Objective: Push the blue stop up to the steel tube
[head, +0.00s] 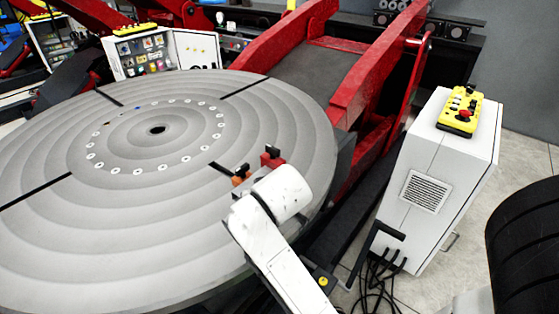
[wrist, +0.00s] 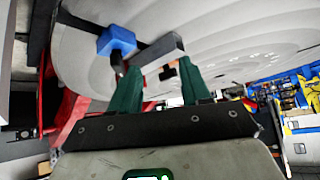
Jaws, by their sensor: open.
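In the wrist view a blue stop (wrist: 117,40) sits at the round table's underside-looking edge, over a dark slot. A grey bar (wrist: 160,52), which looks like the steel tube, lies just right of it, close to the fingertips. My gripper (wrist: 158,68) has two green fingers standing apart, one toward each end of the bar. I cannot tell whether they touch it. In the head view my white wrist hides the gripper, and I cannot make out the blue stop or the tube there.
The grey round table (head: 60,230) has dark radial slots. A red block (head: 272,157) and an orange block (head: 241,179), both with black tops, stand near its right edge by my wrist. A white cabinet (head: 428,150) carries a yellow pendant (head: 460,111). Red positioner arms (head: 385,60) rise behind.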

